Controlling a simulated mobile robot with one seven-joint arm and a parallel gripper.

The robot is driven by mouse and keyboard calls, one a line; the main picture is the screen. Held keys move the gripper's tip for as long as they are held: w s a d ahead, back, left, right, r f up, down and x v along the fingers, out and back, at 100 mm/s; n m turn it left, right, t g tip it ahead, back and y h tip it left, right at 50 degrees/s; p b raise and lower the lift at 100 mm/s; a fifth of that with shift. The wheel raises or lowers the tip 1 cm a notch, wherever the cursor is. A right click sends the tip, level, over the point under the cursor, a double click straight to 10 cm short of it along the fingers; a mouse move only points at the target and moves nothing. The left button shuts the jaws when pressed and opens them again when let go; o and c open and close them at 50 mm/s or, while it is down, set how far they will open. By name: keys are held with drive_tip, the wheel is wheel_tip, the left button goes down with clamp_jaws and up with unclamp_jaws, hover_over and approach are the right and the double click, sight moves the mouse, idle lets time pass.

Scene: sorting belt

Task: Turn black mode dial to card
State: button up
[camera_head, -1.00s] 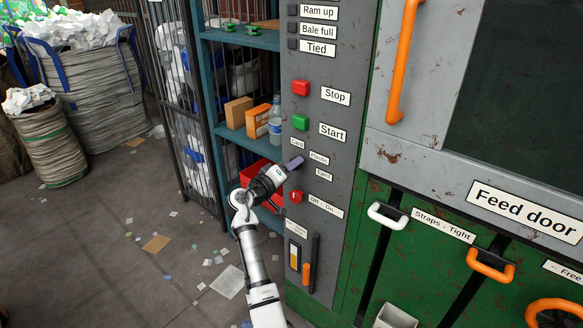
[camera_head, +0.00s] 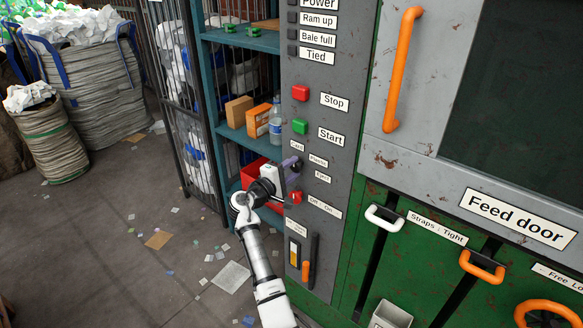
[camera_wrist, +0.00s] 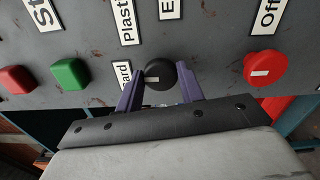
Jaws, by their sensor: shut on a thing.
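The black mode dial (camera_wrist: 161,74) sits on the grey control panel in the wrist view, between the two purple fingers of my gripper (camera_wrist: 160,88). The fingers are shut on it from both sides. Its white pointer mark lies toward the left, toward the partly covered Card label (camera_wrist: 122,76). The Plastic label (camera_wrist: 126,20) is above left and a cut-off Eject label (camera_wrist: 170,8) is above. In the head view my gripper (camera_head: 292,166) is at the panel, beside the Card, Plastic and Eject labels; it largely hides the dial there.
A red Off/On knob (camera_wrist: 265,68) is close on the right in the wrist view. Green Start (camera_wrist: 70,74) and red Stop (camera_wrist: 17,79) buttons are on the left. A blue shelf (camera_head: 238,38) with boxes and a bottle (camera_head: 275,122) stands left of the panel.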

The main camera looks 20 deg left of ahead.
idle(0.4)
drive_tip(key=o, duration=1)
drive_tip(key=shift+s, duration=0.1)
drive_tip(key=b+v, duration=0.3)
drive_tip(key=v, duration=1)
drive_tip(key=shift+s+a+b, duration=0.15)
drive_tip(key=shift+s+b, duration=0.15)
drive_tip(key=shift+b, duration=0.1)
